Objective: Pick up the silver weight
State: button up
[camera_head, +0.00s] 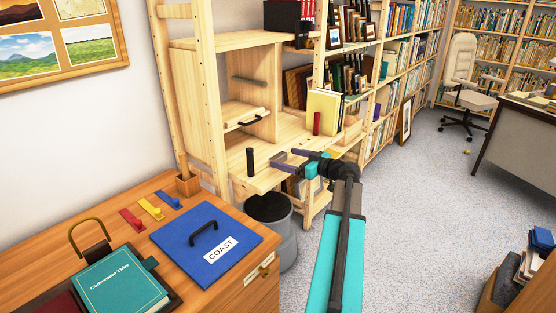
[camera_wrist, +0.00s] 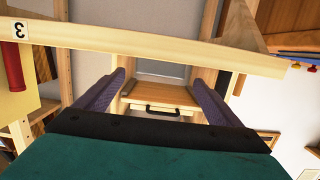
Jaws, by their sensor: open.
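I cannot clearly make out the silver weight. A small grey block shape (camera_head: 278,158) shows at my gripper's tips over the pale wooden ledge in the head view. I cannot tell whether it is the weight or part of a finger. A flat grey bar (camera_head: 248,81) shows inside the wooden cabinet. My gripper (camera_head: 284,163) is open, reaching left over the ledge, its purple fingers apart. In the wrist view my gripper (camera_wrist: 158,80) has no clearly held object between its fingers; a wooden panel with a black handle (camera_wrist: 160,107) shows beyond.
A black cylinder (camera_head: 250,162) stands on the ledge (camera_head: 233,170) left of my gripper. A red cylinder (camera_head: 317,123) stands by yellow books (camera_head: 323,108). A dark bin (camera_head: 270,225) stands below the ledge.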

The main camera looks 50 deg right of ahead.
aim_at(282, 155)
jog(key=shift+w+a+f, duration=0.1)
jog(key=shift+w+f, duration=0.05)
jog(key=shift+w, duration=1.4)
jog(key=c, duration=1.4)
jog(key=shift+r, duration=0.2)
jog(key=shift+r, duration=1.3)
jog(key=s+a+b, duration=0.1)
jog(key=s+a, duration=0.2)
jog(key=s+a+r+b, duration=0.1)
jog(key=s+a, duration=0.2)
jog(key=s, duration=0.1)
jog(key=s+a+b, duration=0.1)
jog(key=s+a, duration=0.2)
jog(key=shift+s+a+r, duration=0.1)
jog(key=shift+s+r, duration=0.15)
jog(key=shift+s, duration=0.05)
